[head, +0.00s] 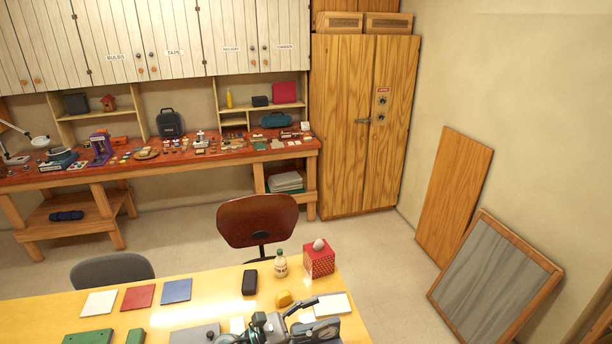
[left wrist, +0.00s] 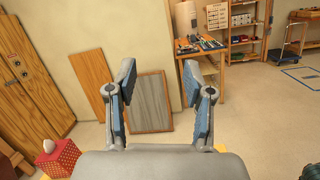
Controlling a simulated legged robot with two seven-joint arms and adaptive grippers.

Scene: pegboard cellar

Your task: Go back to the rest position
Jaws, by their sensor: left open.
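My left gripper (head: 316,317) is at the front edge of the head view, over the near right part of the yellow work table (head: 215,301). In the left wrist view my left gripper (left wrist: 157,78) has its two fingers spread wide, with nothing between them. The wrist camera looks out across the room, towards boards against the wall. My right gripper is in neither view.
On the table are a red dotted box (head: 319,261) with a pale egg-shaped thing on top, a bottle (head: 280,264), a black case (head: 249,282), a yellow lump (head: 284,299), coloured squares and green blocks (head: 89,337). Chairs (head: 257,220) stand beyond it.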

